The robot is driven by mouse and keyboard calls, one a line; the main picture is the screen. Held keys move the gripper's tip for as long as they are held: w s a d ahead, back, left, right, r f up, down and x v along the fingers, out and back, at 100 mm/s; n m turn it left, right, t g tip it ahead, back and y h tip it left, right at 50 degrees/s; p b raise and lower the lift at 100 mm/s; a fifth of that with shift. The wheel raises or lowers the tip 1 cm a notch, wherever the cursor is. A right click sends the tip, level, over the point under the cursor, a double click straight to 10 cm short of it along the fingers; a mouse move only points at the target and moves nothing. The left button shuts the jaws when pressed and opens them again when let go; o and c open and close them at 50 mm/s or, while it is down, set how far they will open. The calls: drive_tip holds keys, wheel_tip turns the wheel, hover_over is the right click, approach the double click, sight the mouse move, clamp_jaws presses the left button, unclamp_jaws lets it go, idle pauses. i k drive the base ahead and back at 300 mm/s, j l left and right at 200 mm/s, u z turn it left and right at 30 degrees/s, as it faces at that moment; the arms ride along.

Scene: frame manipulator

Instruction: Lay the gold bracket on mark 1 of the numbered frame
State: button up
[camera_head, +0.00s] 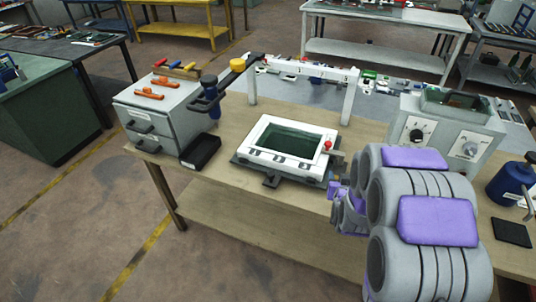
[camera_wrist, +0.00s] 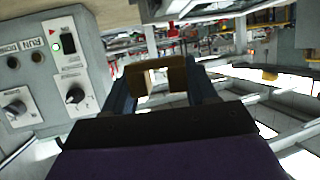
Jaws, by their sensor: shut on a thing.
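The gold bracket (camera_wrist: 176,75) shows brownish in the wrist view, with a crossbar, two side arms and a gap between them. My gripper (camera_wrist: 160,86) is shut on it, with one dark finger on each side. In the head view, a white rectangular frame (camera_head: 258,133) with a dark green inner panel lies on the wooden table. I take it as the numbered frame, but no numbers are readable. My purple and grey arm is to its right and nearer the camera. The fingertips and bracket cannot be made out clearly there.
A grey control box (camera_head: 447,128) with knobs stands right of the frame; it also shows in the wrist view (camera_wrist: 50,95). A white gantry (camera_head: 347,98) rises behind the frame. A drawer cabinet (camera_head: 160,118) and a black tray (camera_head: 201,152) stand left.

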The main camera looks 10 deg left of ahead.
sight(256, 152)
drive_tip(key=j, duration=0.7)
drive_tip(key=i+j, duration=0.1)
drive_tip(key=j, duration=0.6)
drive_tip(key=i+j, duration=0.1)
drive_tip(key=j, duration=0.6)
drive_tip(key=i+j, duration=0.1)
drive_tip(key=j, duration=0.35)
drive_tip(key=i+j, duration=0.1)
drive_tip(key=j, duration=0.4)
drive_tip(key=i+j, duration=0.15)
drive_tip(key=j, duration=0.3)
drive_tip(key=i+l, duration=0.1)
drive_tip(key=i, duration=0.15)
